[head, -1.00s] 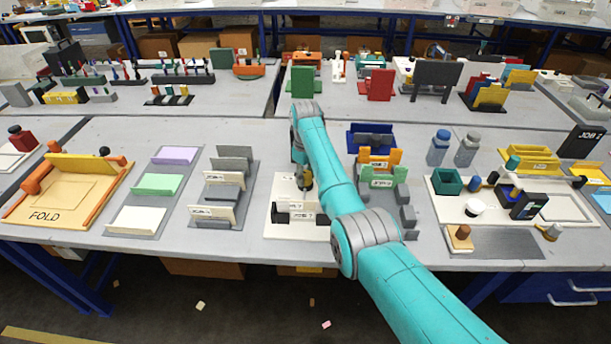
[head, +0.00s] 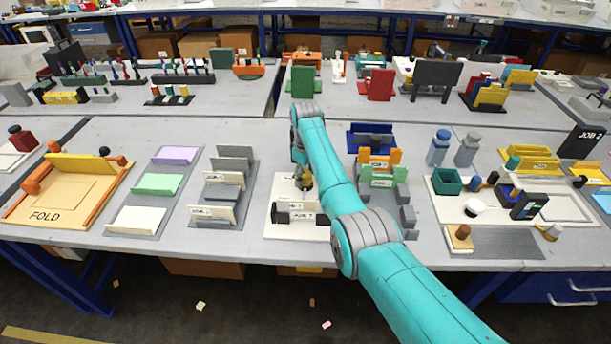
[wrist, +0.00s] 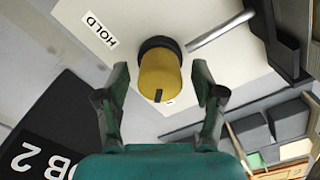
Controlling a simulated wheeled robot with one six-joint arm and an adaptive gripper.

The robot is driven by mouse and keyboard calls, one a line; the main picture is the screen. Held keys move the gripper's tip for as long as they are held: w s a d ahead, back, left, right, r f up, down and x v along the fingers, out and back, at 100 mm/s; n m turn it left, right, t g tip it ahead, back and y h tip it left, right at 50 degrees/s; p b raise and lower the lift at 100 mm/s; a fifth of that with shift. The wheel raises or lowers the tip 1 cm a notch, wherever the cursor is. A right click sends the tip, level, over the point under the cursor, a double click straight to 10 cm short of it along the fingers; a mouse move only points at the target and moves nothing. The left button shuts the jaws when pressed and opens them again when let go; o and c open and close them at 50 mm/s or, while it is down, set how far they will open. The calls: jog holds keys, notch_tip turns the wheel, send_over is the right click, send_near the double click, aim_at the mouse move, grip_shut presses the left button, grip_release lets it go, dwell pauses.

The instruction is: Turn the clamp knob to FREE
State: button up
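The clamp knob shows in the wrist view as a yellow cylinder (wrist: 160,76) with a dark collar and a dark mark near its end. It stands on a white plate (wrist: 120,65) with a "HOLD" label (wrist: 100,30) beside it. My gripper (wrist: 160,88) is open, with one finger on each side of the knob and a visible gap to each. No "FREE" label can be read. In the head view the knob (head: 304,180) is small and partly hidden by my arm, above the white plate (head: 283,234) at the table's front.
A grey rod (wrist: 220,30) lies close to the knob in the wrist view. Colored racks (head: 380,160) stand right of my arm, and grey racks (head: 215,185) stand to the left.

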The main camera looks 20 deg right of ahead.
aim_at(306, 173)
notch_tip(306, 173, up, 12)
dwell(0.6)
dwell(0.4)
